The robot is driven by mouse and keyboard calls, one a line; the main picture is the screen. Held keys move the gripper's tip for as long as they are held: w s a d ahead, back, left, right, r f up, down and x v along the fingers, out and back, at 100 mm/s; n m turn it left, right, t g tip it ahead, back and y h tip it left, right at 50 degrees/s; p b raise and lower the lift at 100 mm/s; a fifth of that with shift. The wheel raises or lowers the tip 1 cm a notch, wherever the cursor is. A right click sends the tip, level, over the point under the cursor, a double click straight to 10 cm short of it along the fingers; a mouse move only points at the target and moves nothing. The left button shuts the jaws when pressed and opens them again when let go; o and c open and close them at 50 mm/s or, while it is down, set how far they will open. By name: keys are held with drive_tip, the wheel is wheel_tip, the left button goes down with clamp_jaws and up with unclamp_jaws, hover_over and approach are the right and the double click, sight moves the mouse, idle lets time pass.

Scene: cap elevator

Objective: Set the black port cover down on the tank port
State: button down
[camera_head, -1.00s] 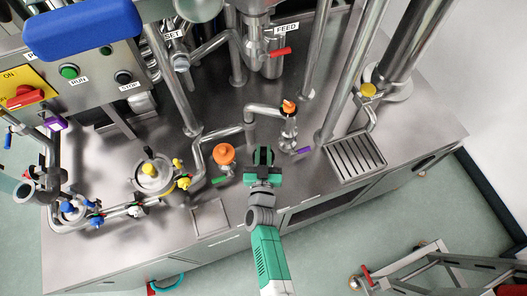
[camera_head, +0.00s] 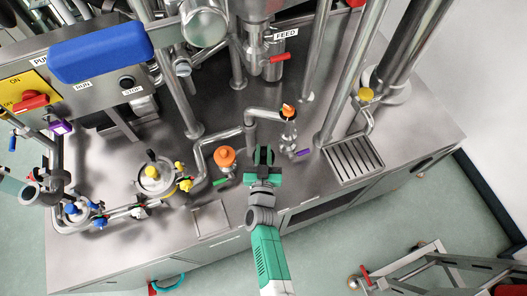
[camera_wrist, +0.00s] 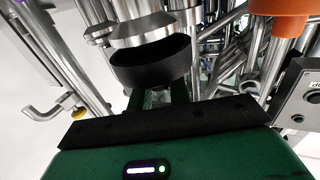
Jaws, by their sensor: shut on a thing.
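The black port cover (camera_wrist: 152,64) is a dark round cap between the fingers of my gripper (camera_wrist: 165,96) in the wrist view. A shiny metal cylinder with a conical collar (camera_wrist: 140,28) shows right behind its rim; I cannot tell whether they touch. In the head view my gripper (camera_head: 263,170) is shut on the cover (camera_head: 263,154) above the front middle of the steel bench, and the fingertips are mostly hidden. I cannot make out for sure which fitting is the tank port.
An orange cap (camera_head: 225,156) stands close left of my gripper. An orange-topped valve with a purple handle (camera_head: 299,153) is close on the right. A lidded pot (camera_head: 157,177) and pipes fill the left. A drain grate (camera_head: 353,158) lies right. Tall columns rise behind.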

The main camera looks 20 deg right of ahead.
sight(263, 153)
drive_tip(key=shift+r+p, duration=2)
drive_tip(key=shift+r, duration=0.3)
drive_tip(key=shift+f, duration=0.1)
drive_tip(key=s+a+r+n+t+y+p, duration=0.1)
drive_tip(key=s+a+r+y+p, duration=0.3)
drive_tip(key=a+r, duration=0.4)
drive_tip(key=s+a+r+n+y+p, duration=0.3)
drive_tip(key=s+a+r+n+p, duration=0.1)
drive_tip(key=s+a+r+p, duration=0.3)
wheel_tip(263, 153, up, 2)
drive_tip(key=shift+s+a+r+t+y+p, duration=0.1)
drive_tip(key=shift+s+a+t+y+p, duration=0.15)
drive_tip(key=shift+a+t+y+p, duration=0.45)
drive_tip(key=shift+a+g+h, duration=0.2)
drive_tip(key=shift+g+h, duration=0.1)
